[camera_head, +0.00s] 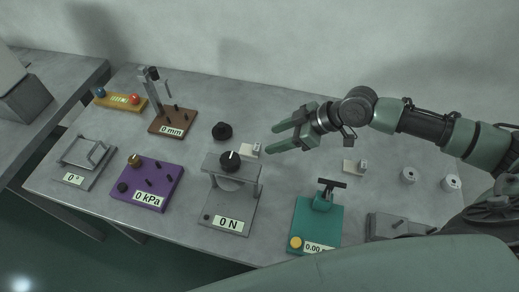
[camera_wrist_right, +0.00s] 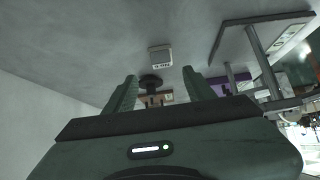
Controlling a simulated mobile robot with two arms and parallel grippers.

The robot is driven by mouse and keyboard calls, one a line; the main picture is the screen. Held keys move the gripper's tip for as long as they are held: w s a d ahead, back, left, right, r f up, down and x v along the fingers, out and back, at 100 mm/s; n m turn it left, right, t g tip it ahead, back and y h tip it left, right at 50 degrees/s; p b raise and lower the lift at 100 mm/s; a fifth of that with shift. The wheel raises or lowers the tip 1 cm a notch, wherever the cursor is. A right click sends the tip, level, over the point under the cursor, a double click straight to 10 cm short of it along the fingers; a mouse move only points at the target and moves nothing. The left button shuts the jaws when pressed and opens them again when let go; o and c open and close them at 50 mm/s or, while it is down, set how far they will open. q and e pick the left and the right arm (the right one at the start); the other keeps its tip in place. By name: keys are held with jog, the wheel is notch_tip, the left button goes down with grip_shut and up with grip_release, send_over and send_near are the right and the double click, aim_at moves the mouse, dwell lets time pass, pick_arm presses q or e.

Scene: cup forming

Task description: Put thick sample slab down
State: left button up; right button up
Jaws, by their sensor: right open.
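A small pale slab (camera_head: 250,150) with a dark-marked label lies on the grey table, behind the press with the black knob. In the right wrist view a pale labelled slab (camera_wrist_right: 160,57) lies on the table beyond the fingertips, apart from them; its lettering is too small to read. My right gripper (camera_head: 272,139) is open and empty, its green fingers pointing left, just right of the slab in the head view. The gap between the fingers also shows in the wrist view (camera_wrist_right: 160,88). A second pale block (camera_head: 352,167) lies farther right. My left gripper is not in view.
The "0 N" press (camera_head: 238,200) stands in front of the slab, and a black round piece (camera_head: 222,131) lies behind left. A purple "0 kPa" device (camera_head: 148,188), a teal device (camera_head: 318,230) and two white cylinders (camera_head: 409,175) also stand here. The back middle table is clear.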

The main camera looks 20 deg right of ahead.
aim_at(257, 146)
jog(key=shift+w+a+f, duration=0.1)
jog(key=shift+a+f, duration=0.05)
jog(key=shift+f, duration=0.1)
jog(key=p+x, duration=0.1)
jog(key=x, duration=0.1)
jog(key=shift+w+a+f, duration=0.1)
jog(key=shift+a+f, duration=0.1)
jog(key=shift+a, duration=0.1)
jog(key=p+x, duration=0.1)
jog(key=x, duration=0.2)
jog(key=shift+w+a+f, duration=0.1)
jog(key=shift+a+f, duration=0.05)
jog(key=shift+a, duration=0.1)
jog(key=shift+w+a+f, duration=0.1)
jog(key=shift+a+f, duration=0.05)
jog(key=shift+f, duration=0.05)
grip_shut()
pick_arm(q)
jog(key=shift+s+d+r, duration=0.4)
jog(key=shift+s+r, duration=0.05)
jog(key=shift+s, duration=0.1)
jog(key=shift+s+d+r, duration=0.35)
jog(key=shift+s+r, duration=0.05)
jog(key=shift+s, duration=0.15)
